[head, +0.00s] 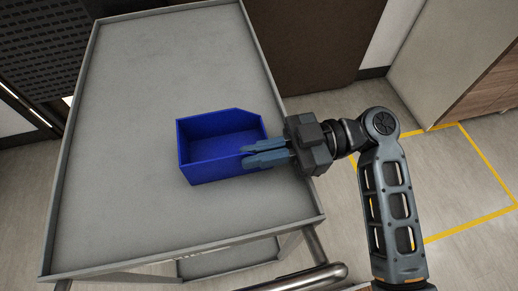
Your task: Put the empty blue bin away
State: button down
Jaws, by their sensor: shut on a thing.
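The blue bin (204,168) is upright and looks empty inside. It is at the grey cart's top (140,110), right of its middle. I cannot tell whether its base touches the surface. My gripper (246,158) reaches in from the right and is shut on the bin's near right wall. The fingers cover part of that wall and corner.
The cart top has a raised rim and is otherwise bare, with free room left of and behind the bin. A metal handle (300,279) is at the near right. A wood-sided cabinet (455,60) stands at the right, by yellow floor lines (470,226).

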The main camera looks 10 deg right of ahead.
jog(key=shift+f, duration=0.1)
jog(key=c, duration=1.7)
grip_release()
jog(key=o, duration=0.4)
jog(key=shift+o, duration=0.3)
jog(key=shift+r, duration=0.2)
jog(key=d+b, duration=0.2)
jog(key=d, duration=1)
jog(key=shift+b, duration=0.35)
jog(key=shift+f, duration=0.1)
